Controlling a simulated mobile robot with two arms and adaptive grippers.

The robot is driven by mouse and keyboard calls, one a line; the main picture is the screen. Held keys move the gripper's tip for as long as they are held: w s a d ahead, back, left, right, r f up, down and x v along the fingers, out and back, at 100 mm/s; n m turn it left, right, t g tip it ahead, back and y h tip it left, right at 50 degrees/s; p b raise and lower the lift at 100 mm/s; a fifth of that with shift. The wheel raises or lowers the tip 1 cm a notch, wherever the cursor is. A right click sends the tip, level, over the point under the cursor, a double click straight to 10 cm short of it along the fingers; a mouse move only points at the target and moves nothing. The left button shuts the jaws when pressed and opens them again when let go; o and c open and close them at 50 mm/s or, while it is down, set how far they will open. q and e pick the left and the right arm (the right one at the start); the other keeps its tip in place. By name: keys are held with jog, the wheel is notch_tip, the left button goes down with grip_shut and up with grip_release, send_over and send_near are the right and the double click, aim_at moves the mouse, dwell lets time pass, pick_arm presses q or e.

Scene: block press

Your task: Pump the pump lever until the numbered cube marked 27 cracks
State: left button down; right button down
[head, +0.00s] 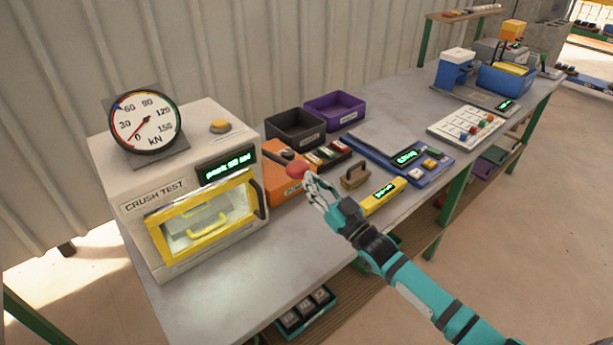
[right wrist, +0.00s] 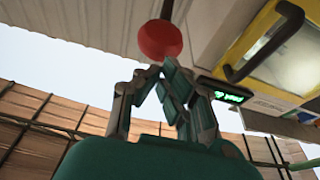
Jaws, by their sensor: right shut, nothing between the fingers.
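The crush test machine (head: 175,190) is a cream box with a yellow-framed window door (head: 203,216) that looks shut. Its dial (head: 143,122) has the needle near 0, and a green-lit display (head: 227,170) sits above the door. The cube marked 27 cannot be made out. The pump lever's red knob (head: 298,169) stands over the orange pump (head: 280,185). My right gripper (head: 310,184) is shut and empty, its fingertips close by the knob. In the right wrist view the red knob (right wrist: 160,40) is just beyond the fingertips (right wrist: 167,70); contact is unclear.
A brass-coloured weight (head: 355,176), a yellow display bar (head: 383,196) and a blue scale (head: 400,160) lie right of the gripper. Black (head: 296,128) and purple (head: 334,110) bins stand behind. A green tray (head: 305,312) of dark cubes sits below. The table's front is clear.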

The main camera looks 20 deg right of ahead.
jog(key=b+v, duration=0.1)
jog(key=v, duration=0.5)
jog(key=shift+s+d+f, duration=0.15)
jog(key=shift+s+d, duration=0.05)
dwell(0.7)
jog(key=shift+f, duration=0.1)
